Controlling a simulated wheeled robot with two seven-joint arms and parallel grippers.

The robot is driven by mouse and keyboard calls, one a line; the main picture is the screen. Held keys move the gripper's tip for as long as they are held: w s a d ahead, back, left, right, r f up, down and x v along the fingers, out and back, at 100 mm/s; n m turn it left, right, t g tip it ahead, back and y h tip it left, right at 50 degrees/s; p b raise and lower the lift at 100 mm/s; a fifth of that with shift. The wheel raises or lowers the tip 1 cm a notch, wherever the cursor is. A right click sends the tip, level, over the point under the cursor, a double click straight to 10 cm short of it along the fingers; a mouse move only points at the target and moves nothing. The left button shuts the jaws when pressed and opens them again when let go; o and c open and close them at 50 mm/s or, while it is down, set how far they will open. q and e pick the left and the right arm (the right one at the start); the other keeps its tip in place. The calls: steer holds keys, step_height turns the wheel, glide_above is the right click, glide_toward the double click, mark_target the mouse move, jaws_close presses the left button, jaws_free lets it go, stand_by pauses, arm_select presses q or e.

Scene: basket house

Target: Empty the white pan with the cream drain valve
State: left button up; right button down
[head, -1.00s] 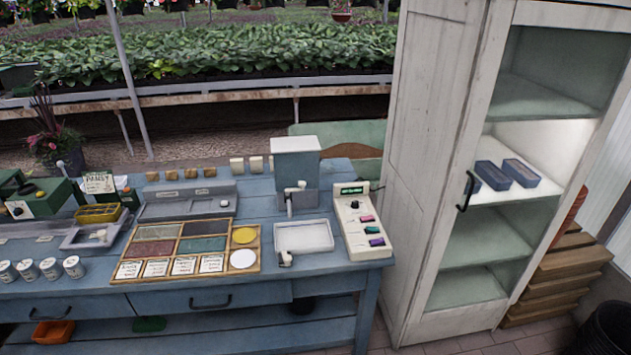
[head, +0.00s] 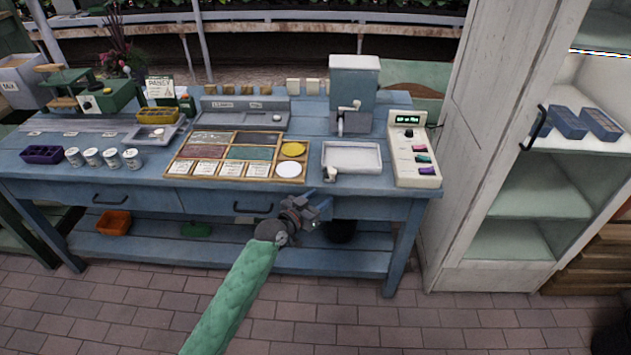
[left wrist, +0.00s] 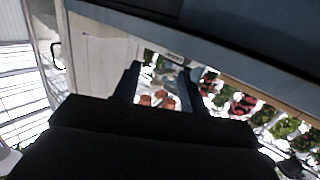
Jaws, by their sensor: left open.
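The white pan (head: 352,157) is a shallow rectangular tray on the blue bench, near its front edge right of centre. The cream drain valve (head: 331,174) sticks out at its front left corner. I cannot tell whether the valve is open or what lies in the pan. My left gripper (head: 318,208) is open and empty in front of the bench edge, lower than the pan and apart from the valve. In the left wrist view its two dark fingers (left wrist: 158,80) stand apart with nothing between them; the pan does not show there. My right gripper is out of view.
A grey hopper machine (head: 354,82) stands behind the pan. A cream panel with coloured switches (head: 413,150) is right of it. A seed board (head: 240,154) is left of it. A white cabinet (head: 490,130) stands at the right. The brick floor before the bench is clear.

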mark_target(330, 173)
arm_select(q)
steer(key=shift+t+h, duration=0.3)
steer(key=shift+t, duration=0.2)
steer(key=r, duration=0.2)
steer(key=w+r, duration=0.1)
steer(key=r, duration=0.2)
steer(key=shift+w+r, duration=0.1)
steer(key=shift+w, duration=0.1)
steer(key=p+x, duration=0.1)
steer(key=x, duration=0.4)
steer(key=shift+w+d, duration=0.2)
steer(key=shift+w+d+f+p, duration=0.2)
steer(key=shift+w+d+p, duration=0.15)
steer(key=shift+w, duration=0.2)
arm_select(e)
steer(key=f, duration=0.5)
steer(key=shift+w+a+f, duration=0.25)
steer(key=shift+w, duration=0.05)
